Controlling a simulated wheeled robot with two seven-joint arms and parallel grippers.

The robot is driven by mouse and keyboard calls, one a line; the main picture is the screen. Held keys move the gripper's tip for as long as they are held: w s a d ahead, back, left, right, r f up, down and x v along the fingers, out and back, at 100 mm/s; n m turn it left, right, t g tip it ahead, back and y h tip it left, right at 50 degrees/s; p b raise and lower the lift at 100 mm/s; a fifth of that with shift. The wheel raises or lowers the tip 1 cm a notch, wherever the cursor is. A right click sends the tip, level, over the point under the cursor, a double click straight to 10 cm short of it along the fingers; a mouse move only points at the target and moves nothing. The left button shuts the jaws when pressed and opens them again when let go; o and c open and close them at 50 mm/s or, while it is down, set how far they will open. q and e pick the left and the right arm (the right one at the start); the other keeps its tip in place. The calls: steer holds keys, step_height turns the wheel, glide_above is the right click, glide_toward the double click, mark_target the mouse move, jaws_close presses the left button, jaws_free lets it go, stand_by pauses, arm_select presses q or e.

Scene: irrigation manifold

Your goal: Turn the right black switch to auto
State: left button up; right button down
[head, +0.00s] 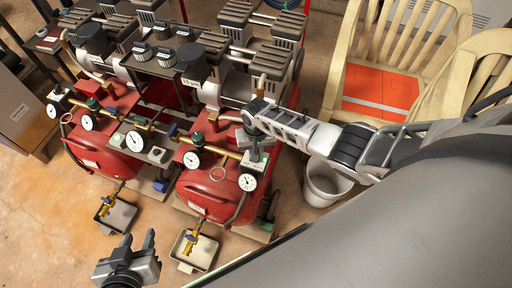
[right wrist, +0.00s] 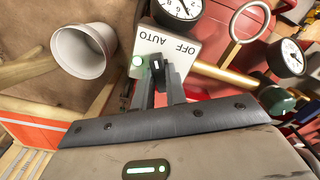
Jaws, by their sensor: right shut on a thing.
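The right black switch (right wrist: 157,66) sits on a pale plate marked OFF and AUTO (right wrist: 178,42), shown upside down in the right wrist view. My right gripper (right wrist: 158,86) is shut on the switch, a finger on each side. I cannot tell for sure which label its white mark points at. My left gripper (head: 138,245) is open and empty at the lower left, away from the manifold.
Another switch box (head: 157,154) is on the left part of the manifold. Red tanks (head: 212,192), gauges (head: 248,182) and brass pipes surround the plates. A white bucket (head: 325,182) and wooden chairs (head: 380,50) stand at the right. Drip trays (head: 194,250) lie in front.

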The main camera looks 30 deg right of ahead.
steer(key=c, duration=1.4)
jaws_free()
steer(key=shift+c, duration=0.2)
arm_select(q)
steer(key=shift+w+r, duration=0.1)
steer(key=shift+r, duration=0.1)
